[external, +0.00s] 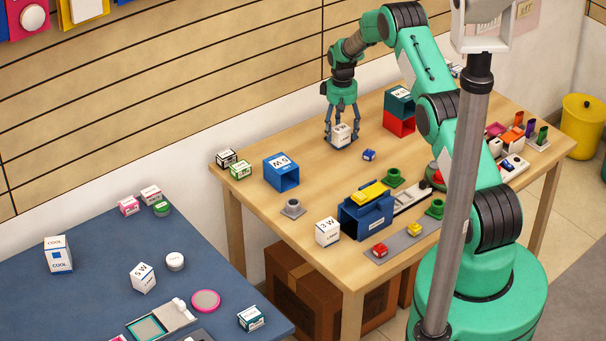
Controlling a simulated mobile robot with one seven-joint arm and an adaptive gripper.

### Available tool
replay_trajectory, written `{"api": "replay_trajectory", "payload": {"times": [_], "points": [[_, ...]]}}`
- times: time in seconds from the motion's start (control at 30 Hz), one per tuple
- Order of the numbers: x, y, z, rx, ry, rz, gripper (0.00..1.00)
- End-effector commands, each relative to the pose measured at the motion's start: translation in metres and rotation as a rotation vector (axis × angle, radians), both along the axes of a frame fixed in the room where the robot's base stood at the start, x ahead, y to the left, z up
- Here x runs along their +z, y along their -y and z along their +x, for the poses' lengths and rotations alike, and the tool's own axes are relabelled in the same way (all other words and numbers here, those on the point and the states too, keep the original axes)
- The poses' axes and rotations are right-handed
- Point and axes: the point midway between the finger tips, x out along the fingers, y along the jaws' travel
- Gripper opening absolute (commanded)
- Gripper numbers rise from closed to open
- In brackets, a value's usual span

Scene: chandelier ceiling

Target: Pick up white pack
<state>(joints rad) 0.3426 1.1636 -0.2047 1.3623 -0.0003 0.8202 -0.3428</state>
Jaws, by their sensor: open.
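A small white pack (342,134) with dark print stands near the back edge of the wooden table. My gripper (340,118) points down over it, with its fingers open and spread around its sides. Whether any finger touches the pack cannot be told. The pack appears to rest on the table or on a dark patch beneath it. Another white pack, marked like "3 W" (327,232), stands at the table's front left edge, away from my gripper.
A tiny blue block (369,155) lies close by. Several items crowd the table's front and right. A blue table (100,240) holds more boxes.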

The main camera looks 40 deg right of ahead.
Motion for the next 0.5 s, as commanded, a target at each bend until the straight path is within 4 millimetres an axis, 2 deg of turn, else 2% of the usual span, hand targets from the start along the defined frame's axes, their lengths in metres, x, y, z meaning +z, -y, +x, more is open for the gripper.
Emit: {"api": "replay_trajectory", "payload": {"times": [0.1, 0.37, 0.47, 0.5], "points": [[0.0001, 0.0000, 0.0000, 0.000, 0.000, 0.000, 0.66], [0.0001, 0.0000, 0.0000, 0.000, 0.000, 0.000, 0.14], [0.0000, 0.0000, 0.0000, 0.000, 0.000, 0.000, 0.14], [0.0002, 0.0000, 0.0001, 0.000, 0.000, 0.000, 0.10]]}}
